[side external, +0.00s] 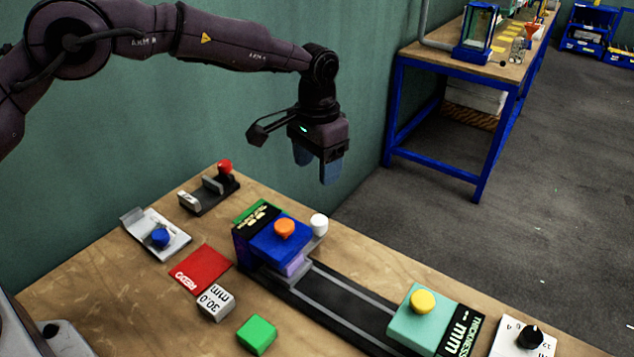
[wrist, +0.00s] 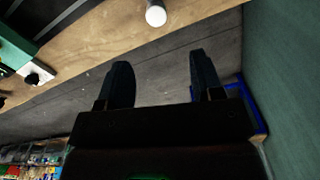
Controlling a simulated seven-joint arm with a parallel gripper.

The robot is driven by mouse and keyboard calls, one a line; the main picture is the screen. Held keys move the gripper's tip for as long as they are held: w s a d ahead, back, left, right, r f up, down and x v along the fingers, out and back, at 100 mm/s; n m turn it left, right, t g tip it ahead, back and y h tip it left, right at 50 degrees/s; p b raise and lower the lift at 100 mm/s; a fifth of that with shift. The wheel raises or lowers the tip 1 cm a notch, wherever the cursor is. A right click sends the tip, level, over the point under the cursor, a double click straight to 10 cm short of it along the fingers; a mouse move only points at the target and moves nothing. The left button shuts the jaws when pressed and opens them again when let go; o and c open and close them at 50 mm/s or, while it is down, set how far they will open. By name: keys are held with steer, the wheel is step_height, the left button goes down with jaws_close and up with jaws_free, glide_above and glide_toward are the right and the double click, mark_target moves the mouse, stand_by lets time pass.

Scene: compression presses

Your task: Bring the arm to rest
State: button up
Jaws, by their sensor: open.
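My gripper (side external: 318,165) hangs above the far edge of the workbench in the side external view, higher than the press parts. Its two blue fingers point down and are apart, with nothing between them. In the wrist view the gripper (wrist: 158,85) also shows two dark, parted fingers over grey floor. The arm reaches in from the upper left, bent down at the wrist.
The wooden bench (side external: 100,285) holds a blue press block (side external: 270,248) with an orange knob, a teal block (side external: 412,318), a red card (side external: 200,270), a "30.0 mm" block (side external: 215,301) and a green block (side external: 257,334). A green wall (side external: 120,110) stands behind.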

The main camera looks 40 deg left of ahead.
steer(key=shift+r, duration=0.35)
steer(key=s+a+r+n+t, duration=0.1)
steer(key=s+a+r, duration=0.4)
steer(key=s, duration=0.6)
steer(key=s+a+r+n+t, duration=0.1)
steer(key=s+a+r, duration=0.4)
steer(key=s, duration=0.6)
steer(key=s+a+r+n+t, duration=0.1)
steer(key=s+a+r+t, duration=0.2)
steer(key=s, duration=0.8)
steer(key=shift+s+a+r+t, duration=0.25)
steer(key=shift+a+r, duration=0.7)
steer(key=shift+r, duration=1.35)
